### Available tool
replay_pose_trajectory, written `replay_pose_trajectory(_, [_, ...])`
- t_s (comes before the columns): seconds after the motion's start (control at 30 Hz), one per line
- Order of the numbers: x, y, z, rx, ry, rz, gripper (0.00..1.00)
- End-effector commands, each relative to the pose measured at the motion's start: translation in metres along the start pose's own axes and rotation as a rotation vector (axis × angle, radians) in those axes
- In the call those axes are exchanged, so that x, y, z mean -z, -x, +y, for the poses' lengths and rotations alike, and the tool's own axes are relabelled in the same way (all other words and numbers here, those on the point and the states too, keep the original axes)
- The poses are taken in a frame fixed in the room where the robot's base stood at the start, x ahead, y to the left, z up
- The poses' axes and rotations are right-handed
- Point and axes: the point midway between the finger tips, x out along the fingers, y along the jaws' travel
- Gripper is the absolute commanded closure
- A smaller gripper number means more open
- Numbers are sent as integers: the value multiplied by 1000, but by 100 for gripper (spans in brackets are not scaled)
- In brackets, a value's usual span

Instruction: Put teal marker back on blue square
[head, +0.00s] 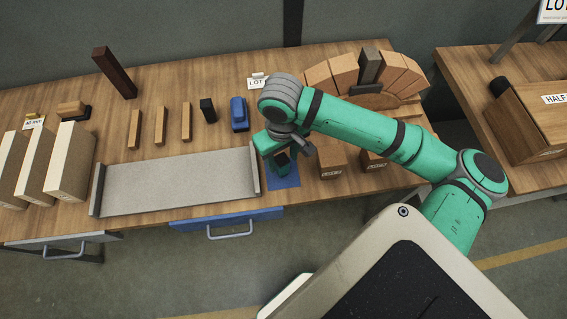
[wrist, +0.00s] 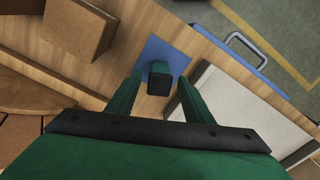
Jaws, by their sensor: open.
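The teal marker (wrist: 160,77) is a small dark teal block with a dark end. It appears to stand on the blue square (wrist: 168,50), and it also shows in the head view (head: 283,160) just below my gripper. The blue square in the head view (head: 287,182) is a flat patch at the table's front edge, partly hidden by my gripper. My gripper (wrist: 159,84) is open, with one finger on each side of the marker and gaps visible between. In the head view my gripper (head: 280,148) hides part of the marker.
A grey tray (head: 175,182) lies close left of the square. Brown blocks (head: 332,162) stand close right, with a brick arch (head: 370,78) behind. A blue object (head: 238,114) and a black block (head: 208,110) stand behind the tray. A blue drawer (head: 228,220) is below the table edge.

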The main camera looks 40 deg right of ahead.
Motion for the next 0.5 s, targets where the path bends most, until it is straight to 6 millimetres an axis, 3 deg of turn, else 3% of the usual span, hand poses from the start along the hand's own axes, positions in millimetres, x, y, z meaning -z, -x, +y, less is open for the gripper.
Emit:
replay_pose_trajectory(0.2, [0,40,0,-1,2,2,53])
replay_pose_trajectory(0.5, [0,62,-1,0,1,0,53])
